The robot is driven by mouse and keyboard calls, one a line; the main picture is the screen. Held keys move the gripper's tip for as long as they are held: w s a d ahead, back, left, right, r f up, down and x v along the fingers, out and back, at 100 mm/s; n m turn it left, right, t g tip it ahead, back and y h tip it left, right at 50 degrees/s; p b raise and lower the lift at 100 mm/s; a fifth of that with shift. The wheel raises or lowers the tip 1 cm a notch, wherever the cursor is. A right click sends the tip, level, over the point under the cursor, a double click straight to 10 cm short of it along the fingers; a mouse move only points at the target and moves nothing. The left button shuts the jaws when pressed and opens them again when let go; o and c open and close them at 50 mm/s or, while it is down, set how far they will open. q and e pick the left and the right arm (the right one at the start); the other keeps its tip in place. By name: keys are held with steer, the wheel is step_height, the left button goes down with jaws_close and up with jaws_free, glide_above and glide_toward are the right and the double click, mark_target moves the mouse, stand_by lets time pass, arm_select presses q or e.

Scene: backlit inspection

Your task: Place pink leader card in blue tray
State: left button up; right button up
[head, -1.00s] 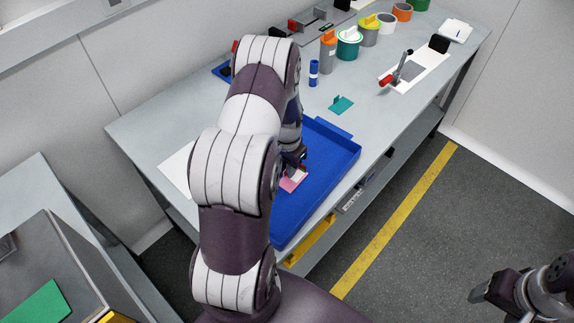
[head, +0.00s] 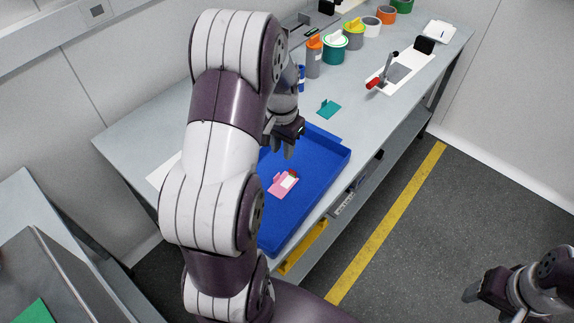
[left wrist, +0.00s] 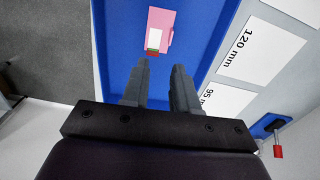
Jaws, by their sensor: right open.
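The pink leader card (head: 280,188), with a pale patch and a small red-and-green end, lies flat on the floor of the blue tray (head: 325,160). In the left wrist view the card (left wrist: 161,32) lies beyond the fingertips, on the tray floor (left wrist: 207,30). My left gripper (head: 282,150) is above the tray, apart from the card, and its two fingers (left wrist: 161,66) are spread with nothing between them. My right gripper (head: 471,293) is open, away from the bench over the floor at lower right. My left arm hides part of the tray's left side.
A teal card (head: 329,110) lies on the bench behind the tray. Several coloured containers, including an orange one (head: 314,58), stand along the back. A red-handled device (head: 380,80) sits on a white sheet at right. Printed size labels (left wrist: 248,48) show beside the tray.

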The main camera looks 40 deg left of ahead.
arm_select(q)
steer(key=s+d+r, duration=0.1)
steer(key=s+d, duration=0.4)
steer(key=d, duration=0.3)
steer(key=s+d+r+t, duration=0.1)
steer(key=s+d+r, duration=0.1)
steer(key=s+d, duration=0.3)
steer(key=d, duration=0.2)
steer(key=shift+d+r, duration=0.2)
steer(key=shift+d, duration=0.15)
steer(key=shift+s, duration=0.15)
